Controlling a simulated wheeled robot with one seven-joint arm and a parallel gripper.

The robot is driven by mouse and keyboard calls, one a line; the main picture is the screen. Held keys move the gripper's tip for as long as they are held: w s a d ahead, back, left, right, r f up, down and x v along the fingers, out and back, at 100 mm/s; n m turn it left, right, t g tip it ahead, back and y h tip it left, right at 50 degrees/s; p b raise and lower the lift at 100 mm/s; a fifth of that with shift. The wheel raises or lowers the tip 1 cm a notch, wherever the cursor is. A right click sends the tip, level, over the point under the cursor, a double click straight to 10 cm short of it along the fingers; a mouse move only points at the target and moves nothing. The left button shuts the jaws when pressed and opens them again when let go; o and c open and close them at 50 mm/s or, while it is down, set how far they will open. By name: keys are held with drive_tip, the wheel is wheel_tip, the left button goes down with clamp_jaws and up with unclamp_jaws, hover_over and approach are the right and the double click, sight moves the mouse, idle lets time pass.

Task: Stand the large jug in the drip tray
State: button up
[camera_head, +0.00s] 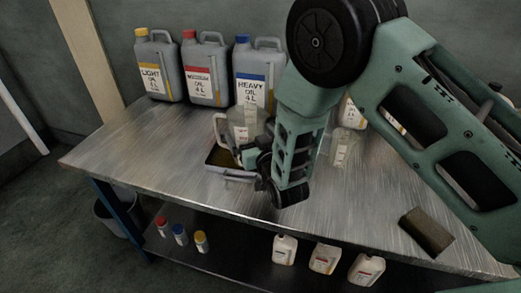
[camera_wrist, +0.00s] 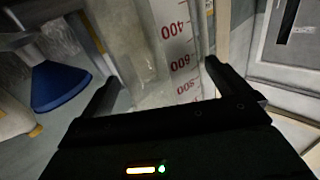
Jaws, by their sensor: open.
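The large jug (camera_head: 250,122) is clear, and its upper part shows at the drip tray in the head view. In the wrist view the jug (camera_wrist: 170,50), with red marks such as 400 and 600, stands between my open fingers. My gripper (camera_wrist: 160,85) is around or just in front of it; contact is unclear. The drip tray (camera_head: 232,177) is a shallow metal tray with dark yellowish contents. My arm hides the jug's base, so I cannot tell whether it rests on the tray floor.
A smaller clear jug (camera_head: 341,150) stands to the right. Light (camera_head: 158,68), medium (camera_head: 205,70) and heavy (camera_head: 256,75) oil cans line the back. A brown block (camera_head: 426,231) lies front right. A blue funnel (camera_wrist: 57,87) is left in the wrist view.

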drive_tip(key=s+d+r+n+g+h+b, duration=0.1)
drive_tip(key=s+r+g, duration=0.1)
drive_tip(key=s+g, duration=0.5)
drive_tip(key=s+d+r+g, duration=0.2)
drive_tip(key=s+g, duration=0.1)
drive_tip(key=s, duration=0.8)
drive_tip(key=s+d+r+n+g+h, duration=0.1)
drive_tip(key=s+d+r+g+h, duration=0.1)
drive_tip(key=s+d, duration=0.3)
drive_tip(key=s+d+r+n+g+h, duration=0.2)
drive_tip(key=s+d+r+g, duration=0.2)
drive_tip(key=s, duration=0.8)
drive_tip(key=shift+s+d+g+h, duration=0.35)
drive_tip(key=shift+d+g+h, duration=0.05)
drive_tip(key=shift+d, duration=0.4)
